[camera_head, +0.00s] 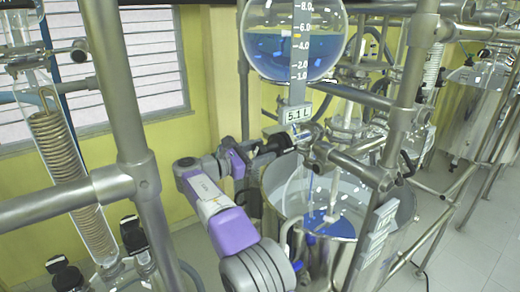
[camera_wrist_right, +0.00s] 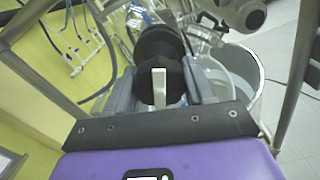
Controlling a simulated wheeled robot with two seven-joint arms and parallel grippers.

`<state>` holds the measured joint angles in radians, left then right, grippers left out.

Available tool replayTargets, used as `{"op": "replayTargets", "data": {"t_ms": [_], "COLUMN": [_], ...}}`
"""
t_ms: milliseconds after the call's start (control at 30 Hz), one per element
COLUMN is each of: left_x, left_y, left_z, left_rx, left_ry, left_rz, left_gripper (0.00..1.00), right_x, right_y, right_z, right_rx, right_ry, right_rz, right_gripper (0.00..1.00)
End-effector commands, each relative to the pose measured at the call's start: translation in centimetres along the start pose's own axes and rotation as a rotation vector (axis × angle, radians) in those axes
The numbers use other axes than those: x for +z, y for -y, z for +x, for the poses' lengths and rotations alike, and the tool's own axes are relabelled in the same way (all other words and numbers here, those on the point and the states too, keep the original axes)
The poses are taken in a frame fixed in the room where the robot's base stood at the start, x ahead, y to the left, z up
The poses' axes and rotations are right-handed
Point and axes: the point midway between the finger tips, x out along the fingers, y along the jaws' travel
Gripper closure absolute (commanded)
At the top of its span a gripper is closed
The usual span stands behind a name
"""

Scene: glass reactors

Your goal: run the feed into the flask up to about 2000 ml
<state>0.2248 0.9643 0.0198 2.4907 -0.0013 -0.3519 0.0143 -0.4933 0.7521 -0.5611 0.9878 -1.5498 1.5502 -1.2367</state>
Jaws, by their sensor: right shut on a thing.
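The feed vessel (camera_head: 293,45) is a round glass globe at the top of the head view, with blue liquid near the 5 mark. Its label (camera_head: 298,114) reads 5.1 L. Below, the glass flask (camera_head: 300,190) sits inside a steel pot, with blue liquid (camera_head: 322,226) at its bottom. A thin blue stream (camera_head: 308,185) shows above that liquid. My right gripper (camera_head: 280,145) is shut on the black valve knob (camera_wrist_right: 160,45) under the feed vessel. In the right wrist view, the gripper (camera_wrist_right: 158,80) has a finger on each side of the knob. My left gripper is out of view.
Steel frame posts (camera_head: 125,100) and bars surround the vessels. A glass condenser coil (camera_head: 70,165) stands at the left. A tilted label plate (camera_head: 378,235), too oblique to read, hangs at the pot's right.

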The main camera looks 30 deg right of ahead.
Motion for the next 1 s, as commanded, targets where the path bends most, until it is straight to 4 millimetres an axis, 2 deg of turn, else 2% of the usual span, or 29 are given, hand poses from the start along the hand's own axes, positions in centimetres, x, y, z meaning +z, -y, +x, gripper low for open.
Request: {"op": "replayTargets", "data": {"t_ms": [467, 1000], "left_x": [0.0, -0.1], "left_y": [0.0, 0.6], "left_z": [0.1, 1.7], "left_rx": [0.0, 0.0], "left_ry": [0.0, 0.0], "left_rz": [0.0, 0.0], "left_gripper": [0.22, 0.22], "right_x": [-0.2, -0.2], "right_y": [0.0, -0.1], "right_z": [0.0, 0.0], "right_rx": [-0.002, -0.001], "right_ry": [-0.001, -0.001], "right_rz": [0.451, 0.965], "right_gripper": [0.77, 0.77]}}
